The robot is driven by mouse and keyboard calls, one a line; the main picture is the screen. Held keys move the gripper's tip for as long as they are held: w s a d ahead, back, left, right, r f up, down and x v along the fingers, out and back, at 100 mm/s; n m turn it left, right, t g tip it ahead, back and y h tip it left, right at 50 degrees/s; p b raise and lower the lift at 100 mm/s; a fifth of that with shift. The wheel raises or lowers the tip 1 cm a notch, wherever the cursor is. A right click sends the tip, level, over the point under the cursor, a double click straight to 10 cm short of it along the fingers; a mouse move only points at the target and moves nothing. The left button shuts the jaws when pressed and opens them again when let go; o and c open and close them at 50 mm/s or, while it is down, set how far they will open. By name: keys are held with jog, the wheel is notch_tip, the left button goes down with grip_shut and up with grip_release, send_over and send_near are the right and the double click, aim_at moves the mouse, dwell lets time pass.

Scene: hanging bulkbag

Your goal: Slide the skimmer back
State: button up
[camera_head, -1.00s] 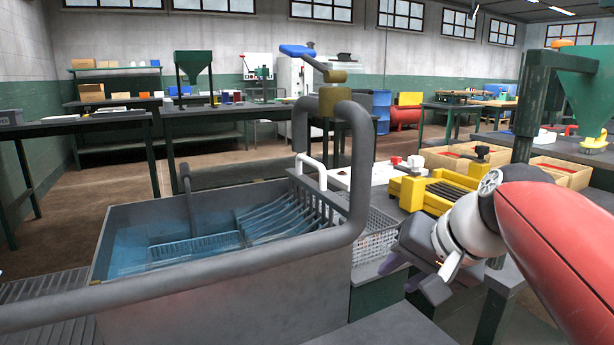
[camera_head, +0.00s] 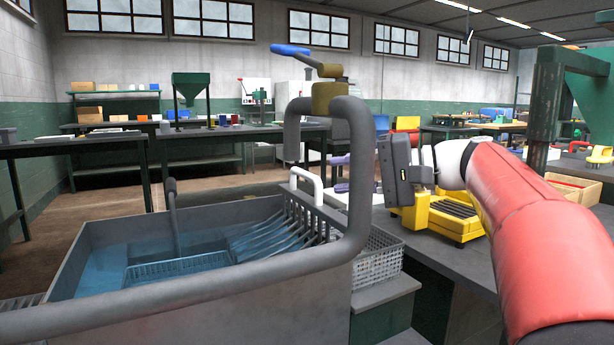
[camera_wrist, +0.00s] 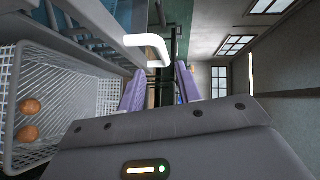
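The skimmer's white handle (camera_head: 307,185) stands at the right rim of the water tank, with grey curved tines (camera_head: 275,228) sloping into the water. In the wrist view the white handle (camera_wrist: 150,42) is ahead of my gripper (camera_wrist: 160,72). Its purple fingers are apart with nothing between them. In the head view my gripper (camera_head: 340,174) is right of the handle and at about its height, its fingertips partly behind the grey pipe. A gap shows between fingers and handle.
The thick grey pipe (camera_head: 357,180) with a blue-lever valve (camera_head: 318,70) arches over the tank (camera_head: 200,305). A white basket (camera_head: 378,262) sits right of the tank; in the wrist view it holds two orange-brown round things (camera_wrist: 29,120). A yellow fixture (camera_head: 440,218) stands on the bench.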

aim_at(304, 171)
jog(key=x, duration=0.8)
jog(key=shift+s+r, duration=0.1)
jog(key=shift+r, duration=0.2)
grip_shut()
jog(key=shift+a, duration=0.1)
